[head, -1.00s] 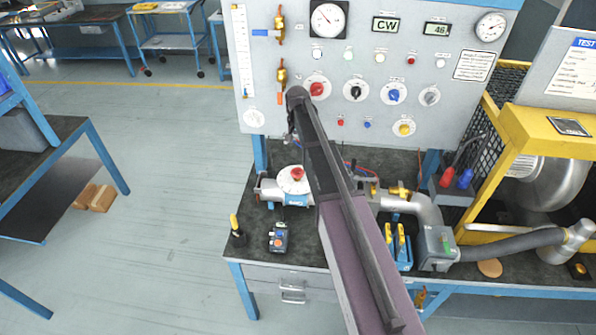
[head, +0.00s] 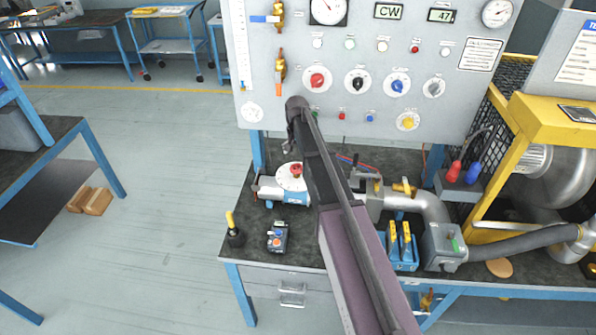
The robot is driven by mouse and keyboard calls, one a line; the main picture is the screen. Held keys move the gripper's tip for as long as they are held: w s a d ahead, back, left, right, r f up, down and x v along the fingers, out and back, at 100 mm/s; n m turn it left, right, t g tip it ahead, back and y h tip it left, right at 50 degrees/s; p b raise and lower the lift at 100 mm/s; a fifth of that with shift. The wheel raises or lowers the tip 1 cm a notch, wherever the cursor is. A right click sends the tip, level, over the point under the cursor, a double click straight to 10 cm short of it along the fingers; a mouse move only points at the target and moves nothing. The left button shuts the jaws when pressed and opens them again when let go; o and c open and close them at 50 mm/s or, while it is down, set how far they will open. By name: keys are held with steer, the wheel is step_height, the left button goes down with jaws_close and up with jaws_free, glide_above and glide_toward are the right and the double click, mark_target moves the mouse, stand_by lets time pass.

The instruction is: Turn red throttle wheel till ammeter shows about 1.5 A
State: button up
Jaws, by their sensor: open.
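The red throttle wheel (head: 296,170) appears to be the red knob above a white round dial on the pipe fitting at the bench's left. The panel also has a red knob (head: 317,80) on a white dial. A round white needle gauge (head: 328,10), probably the ammeter, is cut by the top edge of the head view; its scale is too small to read. My gripper (head: 288,147) shows only as a small grey part below my wrist, just above and left of the red wheel in the picture. It is open and appears empty; its fingers are mostly hidden.
The upright grey panel (head: 262,140) stands behind the bench. Displays read CW (head: 388,11) and 47 (head: 440,15). A yellow blower frame (head: 540,120) stands at right.

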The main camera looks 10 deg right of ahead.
mark_target(298, 168)
steer(key=shift+f+b, duration=2.95)
steer(key=shift+f, duration=0.3)
steer(key=c, duration=1)
steer(key=shift+o, duration=0.2)
steer(key=shift+d, duration=0.4)
steer(key=shift+a, duration=0.3)
